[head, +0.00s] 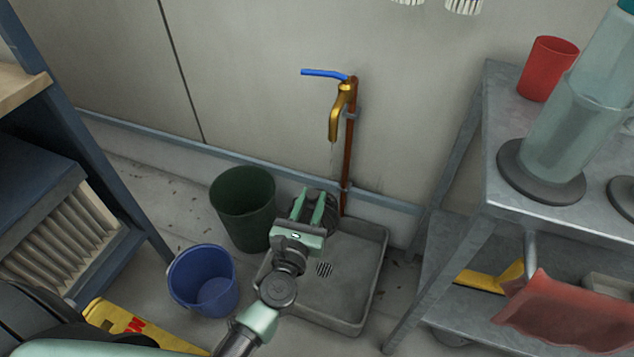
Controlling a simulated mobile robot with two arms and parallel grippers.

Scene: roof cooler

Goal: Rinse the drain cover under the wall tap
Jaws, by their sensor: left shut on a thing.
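My left gripper (311,208) is shut on the drain cover (330,211), a dark round disc partly hidden behind the green fingers. It holds the cover over the back of the grey floor basin, below the brass wall tap (341,108). The tap has a blue lever (324,73) pointing left, and a thin, faint stream of water (334,158) shows below its spout, above the cover. I cannot tell exactly where the water lands. The basin (362,283) has a slotted drain (324,269) in its floor. My right gripper is out of view.
A dark green bucket (243,208) and a blue bucket (203,281) stand left of the basin.

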